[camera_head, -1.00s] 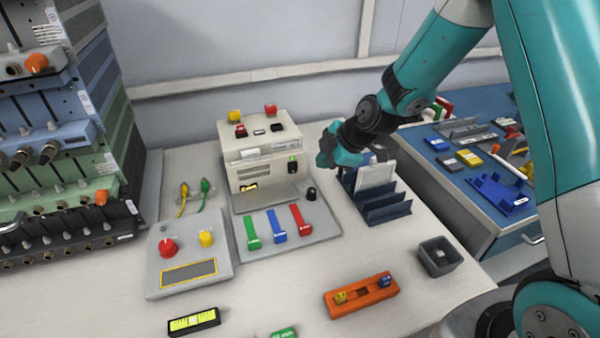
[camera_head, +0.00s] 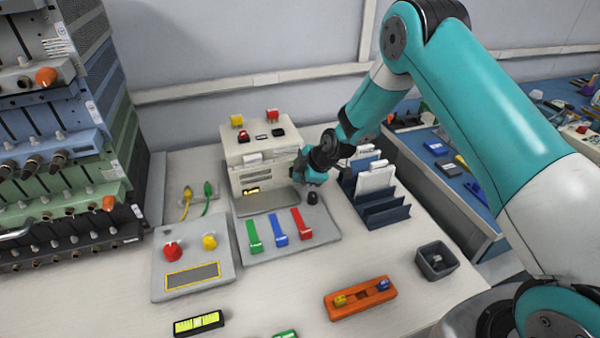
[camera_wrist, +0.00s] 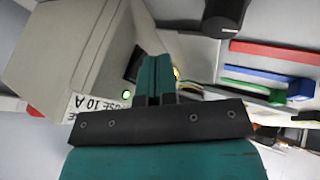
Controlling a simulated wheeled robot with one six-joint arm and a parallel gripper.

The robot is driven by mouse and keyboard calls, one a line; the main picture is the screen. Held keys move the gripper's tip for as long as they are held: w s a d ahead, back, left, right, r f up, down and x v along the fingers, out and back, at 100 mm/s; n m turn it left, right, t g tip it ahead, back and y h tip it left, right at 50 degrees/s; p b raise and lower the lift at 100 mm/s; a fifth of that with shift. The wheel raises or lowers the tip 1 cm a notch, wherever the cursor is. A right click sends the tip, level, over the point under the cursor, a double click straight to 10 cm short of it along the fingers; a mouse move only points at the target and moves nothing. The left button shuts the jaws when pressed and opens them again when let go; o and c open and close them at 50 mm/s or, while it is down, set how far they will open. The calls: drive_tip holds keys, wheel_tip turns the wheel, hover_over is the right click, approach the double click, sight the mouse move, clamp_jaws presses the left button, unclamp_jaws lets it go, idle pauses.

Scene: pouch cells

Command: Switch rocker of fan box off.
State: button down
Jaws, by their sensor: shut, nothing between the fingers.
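The beige box (camera_head: 262,160), which I take to be the fan box, stands at the back of the bench. In the wrist view its face (camera_wrist: 75,45) shows a black rocker (camera_wrist: 132,66), a lit green lamp (camera_wrist: 127,95) and a label reading "10 A". My gripper (camera_head: 297,170) is shut and empty at the right end of the box's front. In the wrist view its fingertips (camera_wrist: 154,62) are right beside the rocker and partly cover it; I cannot tell whether they touch. The head view hides the rocker behind my gripper.
A black knob (camera_head: 312,198) stands just below my gripper. Green, blue and red levers (camera_head: 278,233) lie in front of the box. A dark blue rack (camera_head: 385,212) with white pouches stands close on the right. A grey control panel (camera_head: 190,285) is at front left.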

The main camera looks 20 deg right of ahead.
drive_tip(key=shift+w, duration=0.25)
drive_tip(key=shift+f, duration=0.1)
